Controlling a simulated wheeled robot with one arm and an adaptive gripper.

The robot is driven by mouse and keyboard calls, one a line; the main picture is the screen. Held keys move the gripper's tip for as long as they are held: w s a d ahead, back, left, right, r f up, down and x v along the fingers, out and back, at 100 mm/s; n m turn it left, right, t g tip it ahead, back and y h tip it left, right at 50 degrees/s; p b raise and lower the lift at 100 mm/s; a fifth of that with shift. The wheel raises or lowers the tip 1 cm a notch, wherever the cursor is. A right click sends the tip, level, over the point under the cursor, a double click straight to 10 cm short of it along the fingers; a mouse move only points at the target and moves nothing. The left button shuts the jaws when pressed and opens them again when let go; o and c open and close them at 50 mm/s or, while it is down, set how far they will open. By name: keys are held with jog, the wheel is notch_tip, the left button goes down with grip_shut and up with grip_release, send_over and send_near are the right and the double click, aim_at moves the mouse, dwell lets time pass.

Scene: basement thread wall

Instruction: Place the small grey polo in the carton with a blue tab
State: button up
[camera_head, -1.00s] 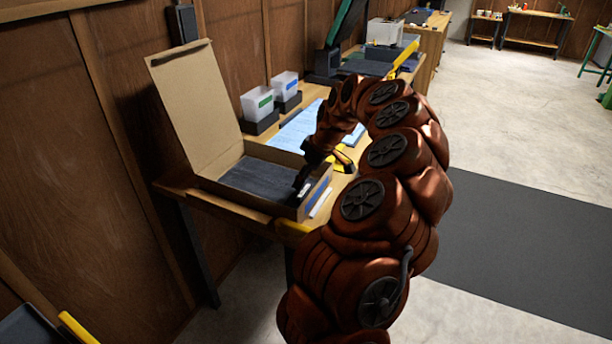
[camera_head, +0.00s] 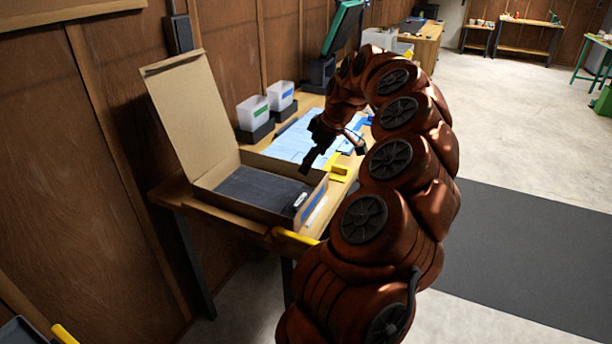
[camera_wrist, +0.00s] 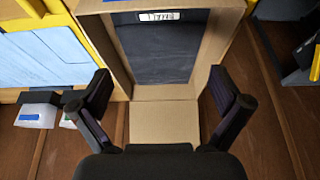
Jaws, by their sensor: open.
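The open carton (camera_head: 232,211) stands on the wooden bench with its lid raised against the wall side. The dark grey folded polo (camera_head: 258,188) lies flat inside it, with a small white label at its near right end. A blue tab (camera_head: 312,200) shows on the carton's right side wall. In the wrist view the polo (camera_wrist: 155,55) lies within the carton's walls (camera_wrist: 232,22), its label at the top.
A light blue sheet (camera_head: 292,143) with yellow edging pieces lies on the bench (camera_head: 171,190) behind the carton. Two white bins with a green tab (camera_head: 252,112) and a blue tab (camera_head: 281,97) stand on dark bases near the wall. Open floor lies to the right.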

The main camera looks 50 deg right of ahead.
jog(key=w+a+r+n, duration=0.1)
jog(key=a+r, duration=0.2)
jog(key=a, duration=0.3)
jog(key=w+a+r, duration=0.1)
jog(key=a+r, duration=0.3)
jog(key=a, duration=0.2)
jog(key=s+a+g, duration=0.2)
jog(key=s+a, duration=0.2)
jog(key=a, duration=1.1)
jog(key=s+a+f+g, duration=0.2)
jog(key=s+a+f, duration=0.3)
jog(key=s+a, duration=0.4)
jog(key=s+a+f+m+g, duration=0.1)
jog(key=s+f+m, duration=0.1)
jog(key=s+f, duration=0.2)
jog(key=s+a+f+m+g+h, duration=0.1)
jog(key=s+f, duration=0.3)
jog(key=s, duration=0.6)
jog(key=shift+s+a+m, duration=0.25)
jog(key=shift+a+m, duration=0.2)
jog(key=shift+m, duration=0.25)
notch_tip(320, 180, up, 8)
jog(key=p, duration=0.7)
jog(key=shift+f, duration=0.25)
